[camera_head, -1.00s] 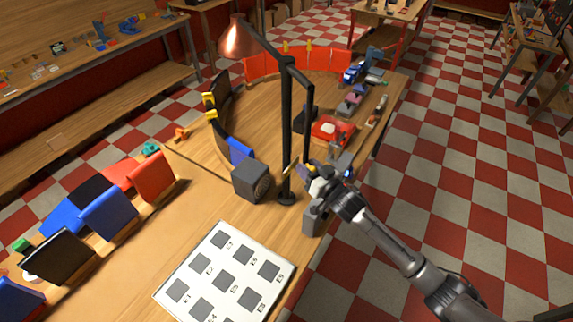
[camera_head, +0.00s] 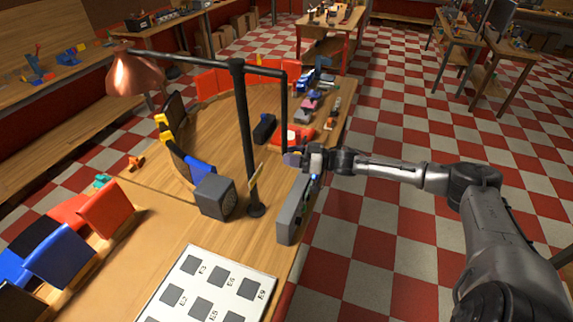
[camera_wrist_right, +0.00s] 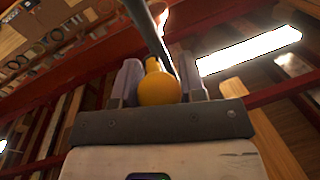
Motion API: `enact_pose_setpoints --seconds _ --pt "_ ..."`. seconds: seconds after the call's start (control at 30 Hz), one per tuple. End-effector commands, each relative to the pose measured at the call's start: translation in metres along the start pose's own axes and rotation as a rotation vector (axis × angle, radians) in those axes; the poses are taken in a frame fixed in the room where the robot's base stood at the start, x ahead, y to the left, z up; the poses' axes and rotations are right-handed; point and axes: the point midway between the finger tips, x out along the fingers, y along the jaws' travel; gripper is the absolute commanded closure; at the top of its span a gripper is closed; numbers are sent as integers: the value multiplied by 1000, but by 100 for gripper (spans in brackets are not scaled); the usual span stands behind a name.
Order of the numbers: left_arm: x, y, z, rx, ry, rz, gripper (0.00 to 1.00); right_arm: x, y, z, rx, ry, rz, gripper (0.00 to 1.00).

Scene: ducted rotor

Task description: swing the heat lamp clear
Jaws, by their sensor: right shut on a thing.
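The heat lamp has a copper shade (camera_head: 135,76) on a dark horizontal arm. The arm crosses the top of an upright post (camera_head: 246,140) standing at the table's right side. The shade hangs at upper left, on the far side of the post from my gripper. A dark bar (camera_head: 284,110) drops from the arm's other end. My right gripper (camera_head: 293,157) is shut at that bar's lower end. In the right wrist view, a yellow knob (camera_wrist_right: 158,88) sits between the fingers (camera_wrist_right: 160,82), with the dark bar rising from it. My left gripper is out of view.
A grey box (camera_head: 215,196) stands beside the post's foot. A long grey block (camera_head: 291,210) stands at the table's right edge. A white labelled board (camera_head: 225,277) lies in front. Red panels (camera_head: 209,84) curve behind. Open checkered floor lies to the right.

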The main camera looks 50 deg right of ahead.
Motion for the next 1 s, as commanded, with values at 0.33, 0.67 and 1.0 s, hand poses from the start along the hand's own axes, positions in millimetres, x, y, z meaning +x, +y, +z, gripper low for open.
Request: enact_pose_setpoints --seconds 0.33,0.67,1.0 --pt "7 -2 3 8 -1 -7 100 -3 5 2 3 -10 -23 100" --pt "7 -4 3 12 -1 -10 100 -2 5 3 3 -11 -23 58" --pt "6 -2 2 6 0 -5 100 -2 5 0 1 -7 -25 38"
